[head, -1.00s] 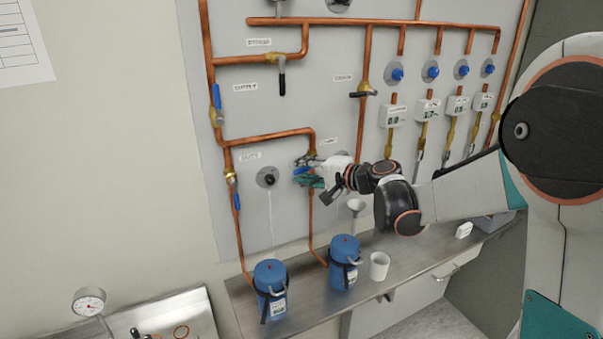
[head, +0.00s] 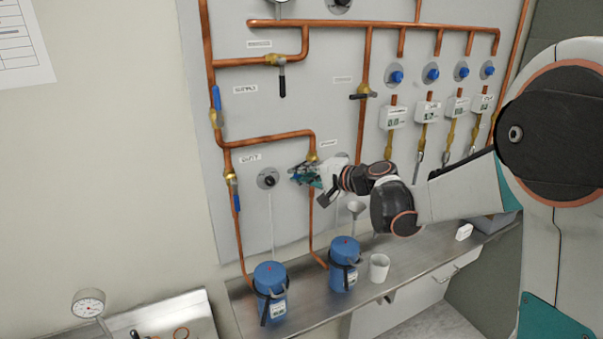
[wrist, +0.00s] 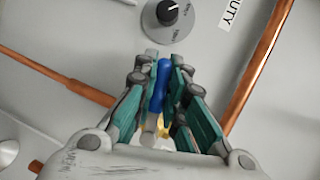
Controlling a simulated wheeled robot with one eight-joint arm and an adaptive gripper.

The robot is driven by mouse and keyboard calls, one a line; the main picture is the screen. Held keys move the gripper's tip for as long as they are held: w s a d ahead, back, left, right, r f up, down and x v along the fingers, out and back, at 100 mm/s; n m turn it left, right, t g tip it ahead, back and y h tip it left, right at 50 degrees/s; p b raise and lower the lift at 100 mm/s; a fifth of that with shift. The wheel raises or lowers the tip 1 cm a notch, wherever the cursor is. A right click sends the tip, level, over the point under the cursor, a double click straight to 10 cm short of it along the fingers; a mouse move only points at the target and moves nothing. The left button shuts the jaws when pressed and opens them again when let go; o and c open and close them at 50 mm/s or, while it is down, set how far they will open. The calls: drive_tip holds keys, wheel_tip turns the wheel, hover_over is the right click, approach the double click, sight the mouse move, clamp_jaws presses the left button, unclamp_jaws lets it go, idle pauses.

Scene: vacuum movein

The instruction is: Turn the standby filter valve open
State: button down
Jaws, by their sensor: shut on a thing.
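The standby filter valve shows a brass body (head: 312,157) on the copper pipe below the upper branch. Its blue lever (wrist: 163,80) lies between my gripper's fingers in the wrist view, roughly crosswise to the copper pipe at left. My gripper (wrist: 162,82) is shut on this lever, with teal finger pads on both sides. In the head view my gripper (head: 303,174) reaches the valve from the right and hides most of the lever. The small label above the valve is too blurred to read surely.
The duty valve (head: 231,180) is left, its blue lever hanging down. A black knob (head: 269,181) sits between the valves, also in the wrist view (wrist: 167,13). Two blue canisters (head: 270,290) (head: 344,265) and a white cup (head: 379,267) stand on the bench below.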

drive_tip(key=shift+w+d+f+n+h, duration=0.15)
drive_tip(key=shift+d+f+n+h, duration=0.2)
drive_tip(key=shift+f+n+h, duration=0.45)
drive_tip(key=shift+w+d+f+n+h, duration=0.1)
drive_tip(key=shift+d+f+n+h, duration=0.25)
drive_tip(key=shift+n+h, duration=0.45)
drive_tip(key=shift+w+d+f+n+h, duration=0.15)
drive_tip(key=shift+d+f+n+h, duration=0.3)
drive_tip(key=shift+n, duration=0.65)
drive_tip(key=shift+a+f+t, duration=0.1)
drive_tip(key=shift+a+t, duration=0.05)
drive_tip(key=shift+t, duration=0.15)
drive_tip(key=c, duration=1.6)
unclamp_jaws()
drive_tip(key=shift+c, duration=0.2)
drive_tip(key=v, duration=1.2)
